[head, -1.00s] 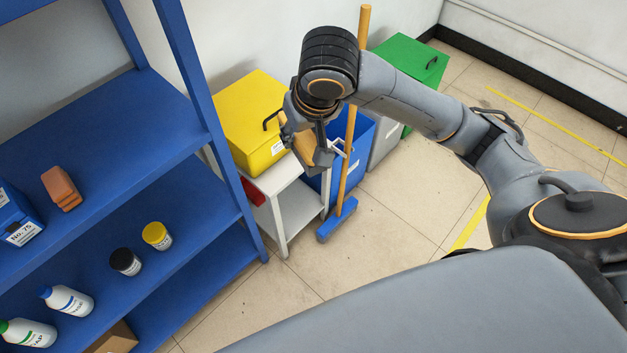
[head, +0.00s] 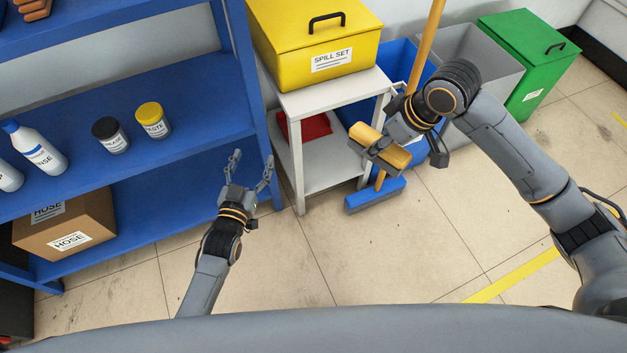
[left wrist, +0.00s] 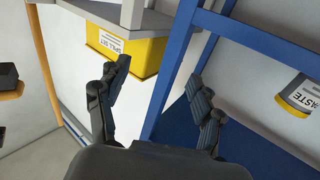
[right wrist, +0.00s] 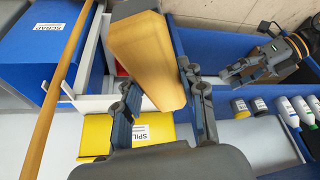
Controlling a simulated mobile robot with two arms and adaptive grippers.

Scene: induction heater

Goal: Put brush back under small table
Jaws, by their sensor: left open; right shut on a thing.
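The brush (head: 396,155), a yellow-brown wooden block, is held in my right gripper (head: 378,148) in front of the small table's right side. My left gripper (head: 251,163) is open and empty, left of the table and in front of the blue rack. Its spread fingers also show in the left wrist view (left wrist: 158,82).
A yellow spill set box (head: 320,30) stands on the small table. A broom with a blue head (head: 375,196) stands upright just right of the table, close to my right gripper. Blue, grey (head: 480,60) and green (head: 525,60) bins stand behind. The blue rack (head: 190,150) is left; floor in front is clear.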

